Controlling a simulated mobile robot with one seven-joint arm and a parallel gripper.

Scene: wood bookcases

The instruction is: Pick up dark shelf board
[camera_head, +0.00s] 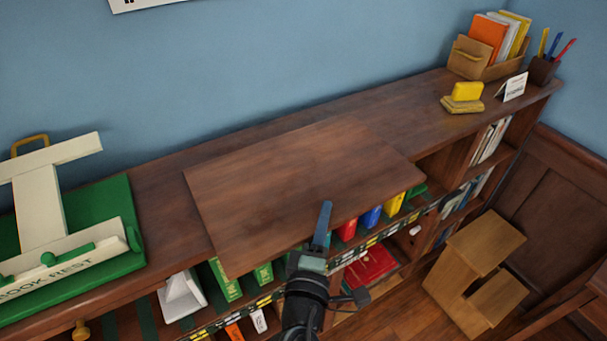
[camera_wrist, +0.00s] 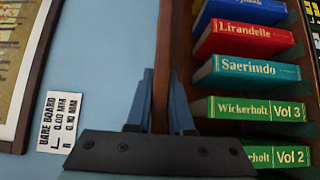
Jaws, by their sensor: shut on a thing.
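The dark shelf board (camera_head: 290,185) is a flat, reddish-brown rectangle over the middle of the bookcase top (camera_head: 165,180). Its near edge juts out past the bookcase front and hides part of the upper shelf. I cannot tell whether it rests on the top or is held above it. My gripper (camera_head: 322,225) is at the board's near edge, shut on it, with one blue finger showing above the board. In the wrist view, the board is a narrow brown band (camera_wrist: 163,60) between my two blue fingers (camera_wrist: 163,100).
A white book rest (camera_head: 40,205) on a green base stands at left. Yellow blocks (camera_head: 463,97), a small card (camera_head: 513,87), a file box (camera_head: 485,65) and a pen cup (camera_head: 543,70) stand at right. A wooden step stool (camera_head: 475,265) stands on the floor.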

